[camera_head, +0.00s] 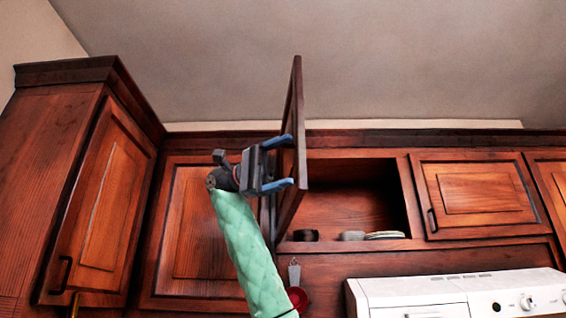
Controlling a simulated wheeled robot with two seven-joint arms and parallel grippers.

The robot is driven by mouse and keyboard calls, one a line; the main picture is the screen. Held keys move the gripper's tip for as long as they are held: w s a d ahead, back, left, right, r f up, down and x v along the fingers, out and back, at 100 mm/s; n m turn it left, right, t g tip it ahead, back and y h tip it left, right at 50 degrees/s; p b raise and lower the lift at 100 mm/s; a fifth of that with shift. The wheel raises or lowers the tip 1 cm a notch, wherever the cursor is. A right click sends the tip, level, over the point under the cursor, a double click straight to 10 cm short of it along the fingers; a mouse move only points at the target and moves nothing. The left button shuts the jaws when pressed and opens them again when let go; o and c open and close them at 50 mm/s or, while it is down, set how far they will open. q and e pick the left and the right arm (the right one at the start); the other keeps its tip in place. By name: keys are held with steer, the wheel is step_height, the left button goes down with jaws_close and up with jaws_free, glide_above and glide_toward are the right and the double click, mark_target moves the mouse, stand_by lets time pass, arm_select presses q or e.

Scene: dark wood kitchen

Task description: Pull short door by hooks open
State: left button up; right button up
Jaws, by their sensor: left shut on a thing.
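The short door (293,128) is a dark wood cabinet door, seen nearly edge-on and swung well out from its upper cabinet. My left gripper (283,164), with blue fingers, is at the left face of this door and shut on it, likely at its handle. The handle itself is hidden by the gripper. Below the cabinet, a small pale item (294,271) and a red item (298,299) hang on the wall, apparently from hooks. My right gripper is not in view.
The open cabinet (345,208) holds a dark cup (305,235) and stacked plates (385,235). A closed short door (475,195) is to its right. A tall cabinet (100,200) stands at left. A white appliance (455,293) is at lower right.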

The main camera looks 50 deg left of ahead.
arm_select(q)
steer(key=o, duration=1.2)
steer(key=shift+w+a+f, duration=0.1)
steer(key=shift+w+a, duration=0.05)
steer(key=b+v, duration=0.1)
steer(key=v, duration=0.7)
steer(key=shift+b, duration=0.4)
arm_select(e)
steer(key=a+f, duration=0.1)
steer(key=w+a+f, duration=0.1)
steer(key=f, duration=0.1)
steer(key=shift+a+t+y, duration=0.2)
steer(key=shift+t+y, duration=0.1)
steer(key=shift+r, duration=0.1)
arm_select(q)
steer(key=shift+f, duration=0.1)
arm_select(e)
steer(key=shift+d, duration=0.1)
